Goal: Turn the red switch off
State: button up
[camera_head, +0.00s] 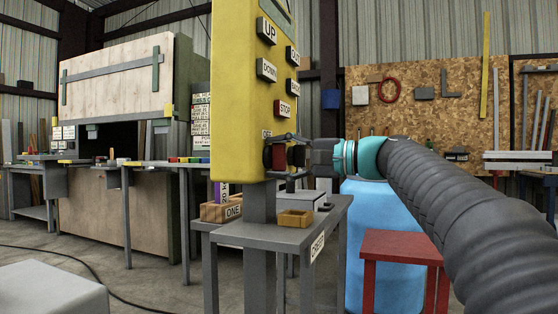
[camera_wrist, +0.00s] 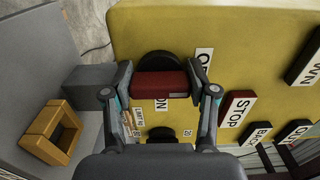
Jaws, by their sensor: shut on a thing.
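The red switch (camera_wrist: 162,84) is a red bar on a black round base, mounted low on the yellow control panel (camera_head: 238,80). In the head view the red switch (camera_head: 278,156) is partly covered by my fingers. My gripper (camera_wrist: 160,83) is shut on the red bar, one finger at each end; it also shows in the head view (camera_head: 287,155). In the wrist view the bar lies across the picture. Its right end is by the partly hidden OFF label (camera_wrist: 203,65), and the ON label (camera_wrist: 162,103) shows partly below it.
A STOP button (camera_head: 286,108) and other labelled buttons are higher on the panel. A red stool (camera_head: 402,248) stands to the right.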

dwell(0.3)
jog(key=o, duration=1.2)
jog(key=shift+c, duration=0.2)
jog(key=v, duration=1.2)
